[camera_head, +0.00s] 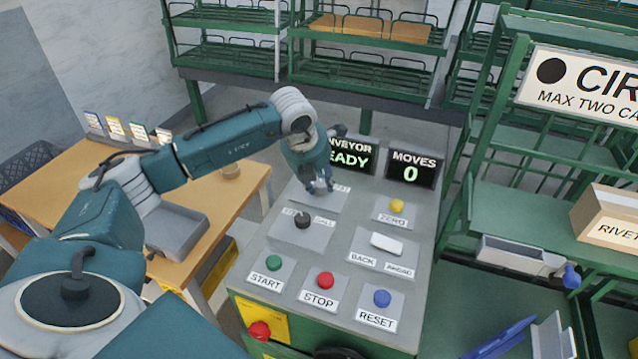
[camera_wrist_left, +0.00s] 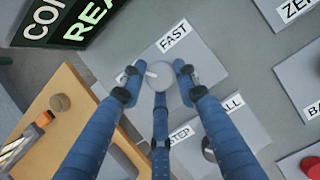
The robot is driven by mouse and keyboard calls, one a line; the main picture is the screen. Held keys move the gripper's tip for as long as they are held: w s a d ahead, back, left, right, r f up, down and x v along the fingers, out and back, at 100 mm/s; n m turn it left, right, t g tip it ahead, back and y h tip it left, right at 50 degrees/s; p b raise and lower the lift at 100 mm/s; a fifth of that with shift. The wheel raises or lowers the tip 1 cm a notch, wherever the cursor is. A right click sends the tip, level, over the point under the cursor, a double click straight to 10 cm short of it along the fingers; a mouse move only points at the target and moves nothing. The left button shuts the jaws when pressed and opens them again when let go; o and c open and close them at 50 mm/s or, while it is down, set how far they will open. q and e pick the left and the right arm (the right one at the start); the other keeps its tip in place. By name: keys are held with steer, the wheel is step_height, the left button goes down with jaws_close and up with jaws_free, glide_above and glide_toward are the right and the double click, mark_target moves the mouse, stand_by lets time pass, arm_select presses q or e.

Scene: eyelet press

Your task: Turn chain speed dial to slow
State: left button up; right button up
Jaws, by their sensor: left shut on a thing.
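My left gripper (camera_head: 320,186) reaches down from above to the upper left plate of the grey control panel. In the left wrist view its blue fingers (camera_wrist_left: 159,82) stand around the round, pale grey chain speed dial (camera_wrist_left: 162,72) and are shut on it. A small white pointer shows at the dial's left side. The FAST label (camera_wrist_left: 174,42) is up and to the right of the dial. A white label at the dial's left is mostly hidden by a finger. In the head view the gripper hides the dial. My right gripper is not in view.
Below the dial is a black knob (camera_head: 303,221) on its own plate. A yellow button (camera_head: 397,206), white switch (camera_head: 387,243), and green (camera_head: 274,263), red (camera_head: 325,280) and blue (camera_head: 382,298) buttons share the panel. Displays reading READY (camera_head: 350,158) and MOVES 0 (camera_head: 411,170) stand behind.

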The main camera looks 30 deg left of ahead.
arm_select(q)
steer(key=o, duration=1)
steer(key=shift+w+r, duration=0.25)
steer(key=shift+o, duration=0.5)
steer(key=shift+d, duration=0.1)
steer(key=shift+f, duration=0.1)
steer(key=v, duration=1.2)
